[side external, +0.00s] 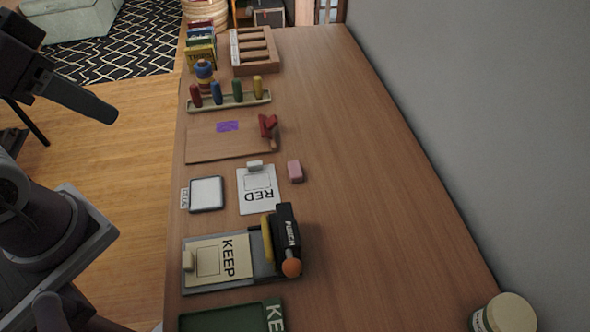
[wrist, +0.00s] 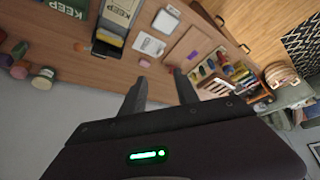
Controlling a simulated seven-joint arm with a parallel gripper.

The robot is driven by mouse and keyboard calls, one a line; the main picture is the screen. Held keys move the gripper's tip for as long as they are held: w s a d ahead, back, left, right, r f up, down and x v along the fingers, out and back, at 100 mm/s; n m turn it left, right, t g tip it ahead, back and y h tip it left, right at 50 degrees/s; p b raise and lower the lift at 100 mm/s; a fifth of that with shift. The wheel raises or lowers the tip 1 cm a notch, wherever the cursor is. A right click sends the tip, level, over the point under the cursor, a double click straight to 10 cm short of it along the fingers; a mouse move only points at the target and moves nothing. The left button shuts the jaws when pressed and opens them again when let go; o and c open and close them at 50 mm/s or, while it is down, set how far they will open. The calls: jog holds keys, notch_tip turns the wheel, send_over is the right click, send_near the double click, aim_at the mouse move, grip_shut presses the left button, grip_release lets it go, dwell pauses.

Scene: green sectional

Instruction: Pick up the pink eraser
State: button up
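The pink eraser (side external: 295,171) lies on the wooden table, just right of the white RED card (side external: 258,191) in the side view. A separate whitish block (side external: 255,166) rests on the top edge of that card. In the wrist view, a small pale block by the left fingertip may be the pink eraser, but I cannot tell for sure. My gripper (wrist: 160,76) is open, its two fingers apart with nothing between them. In the side view, a dark part of my arm is at the upper left, beyond the table's left edge and well away from the eraser.
A punch (side external: 287,240) with a KEEP card (side external: 222,258) stands nearer the camera. A board with a red clamp (side external: 267,127), a rack of coloured pegs (side external: 238,98) and a slotted wooden tray (side external: 254,50) are farther back.

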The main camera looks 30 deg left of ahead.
jog(key=o, duration=0.4)
jog(key=n+g, duration=0.5)
jog(key=n, duration=0.3)
send_over(295, 168)
jog(key=f, duration=1.7)
jog(key=a+f, duration=0.1)
jog(key=f, duration=0.8)
jog(key=shift+s, duration=0.4)
jog(key=shift+n+g, duration=0.3)
jog(key=shift+n, duration=0.2)
jog(key=f, duration=0.7)
jog(key=w+d+f, duration=0.1)
jog(key=f, duration=0.2)
jog(key=shift+f, duration=0.35)
jog(key=shift+c, duration=0.3)
